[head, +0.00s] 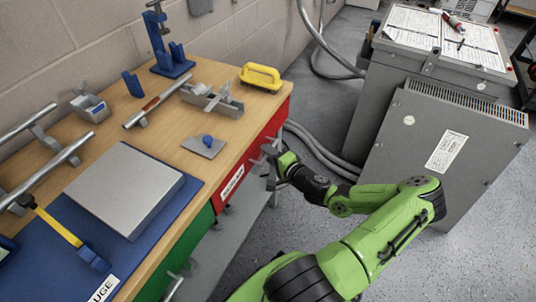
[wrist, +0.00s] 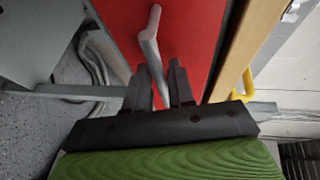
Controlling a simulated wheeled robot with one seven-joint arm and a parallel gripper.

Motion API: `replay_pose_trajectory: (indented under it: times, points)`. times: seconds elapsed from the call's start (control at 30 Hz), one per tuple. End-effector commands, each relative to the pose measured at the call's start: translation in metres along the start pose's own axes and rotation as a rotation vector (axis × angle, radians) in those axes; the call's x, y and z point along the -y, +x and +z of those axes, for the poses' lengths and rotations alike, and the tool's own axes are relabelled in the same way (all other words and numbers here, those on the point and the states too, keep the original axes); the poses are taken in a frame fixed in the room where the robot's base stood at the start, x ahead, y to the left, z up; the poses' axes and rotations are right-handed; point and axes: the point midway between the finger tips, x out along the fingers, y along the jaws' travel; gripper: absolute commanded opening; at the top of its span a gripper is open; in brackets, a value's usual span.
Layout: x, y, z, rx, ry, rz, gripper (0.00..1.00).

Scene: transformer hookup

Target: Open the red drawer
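The red drawer (head: 249,165) is under the right end of the wooden workbench, its front about flush with the bench edge. It also fills the middle of the wrist view (wrist: 190,35). Its grey bar handle (wrist: 150,45) stands out from the red front. My gripper (head: 272,158) is at the drawer front by the handle. In the wrist view, its two dark fingers (wrist: 160,80) are apart, and the lower part of the handle shows between them. Firm contact with the handle cannot be made out.
A green drawer (head: 187,255) is left of the red one. The bench top (head: 215,108) carries a metal block (head: 125,188), a yellow-handled tool (head: 261,77) and clamps. A grey cabinet (head: 430,150) stands right, with hoses (head: 320,150) on the floor. Floor between bench and cabinet is partly free.

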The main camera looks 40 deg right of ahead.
Motion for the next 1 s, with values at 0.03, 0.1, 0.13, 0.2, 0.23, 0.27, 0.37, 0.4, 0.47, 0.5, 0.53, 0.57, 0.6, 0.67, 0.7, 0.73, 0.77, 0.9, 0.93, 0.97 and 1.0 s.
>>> replay_pose_trajectory:
  times: [0.03, 0.1, 0.13, 0.2, 0.23, 0.27, 0.37, 0.4, 0.47, 0.5, 0.53, 0.57, 0.6, 0.67, 0.7, 0.73, 0.77, 0.9, 0.93, 0.97, 1.0]
  points:
    - [0.0, 0.004, 0.0, 0.0, -0.001, -0.001, 0.23]
    - [0.0, 0.006, 0.0, 0.0, 0.0, 0.0, 0.23]
    - [0.0, 0.006, 0.0, 0.0, 0.0, 0.0, 0.23]
    - [0.0, 0.006, 0.0, 0.0, 0.0, 0.0, 0.23]
    - [0.0, 0.006, 0.0, 0.0, 0.0, 0.0, 0.23]
    - [0.0, 0.006, 0.0, 0.0, 0.0, 0.0, 0.23]
    - [0.0, 0.006, 0.0, 0.0, 0.0, 0.0, 0.14]
    - [0.0, 0.006, 0.0, 0.0, 0.0, 0.0, 0.08]
    - [0.0, 0.006, 0.0, 0.0, -0.001, 0.0, 0.0]
    - [0.0, 0.006, 0.0, 0.0, -0.001, 0.001, 0.0]
    - [0.0, 0.006, 0.0, 0.0, -0.001, 0.001, 0.0]
    - [0.0, 0.006, 0.0, 0.0, -0.001, 0.001, 0.0]
    - [0.0, 0.006, 0.0, 0.0, -0.001, 0.001, 0.0]
    - [0.0, 0.006, 0.0, 0.001, -0.001, 0.001, 0.0]
    - [0.0, 0.006, 0.0, 0.001, -0.001, 0.001, 0.0]
    - [0.0, 0.006, 0.0, 0.001, -0.001, 0.001, 0.0]
    - [0.0, 0.005, 0.0, 0.001, -0.001, 0.001, 0.0]
    - [-0.001, 0.0, -0.003, -0.001, -0.001, 0.002, 0.0]
    - [-0.002, -0.003, -0.004, -0.001, -0.001, 0.002, 0.0]
    - [-0.003, -0.006, -0.005, -0.001, -0.001, 0.002, 0.0]
    - [-0.004, -0.011, -0.008, -0.002, -0.001, 0.004, 0.0]
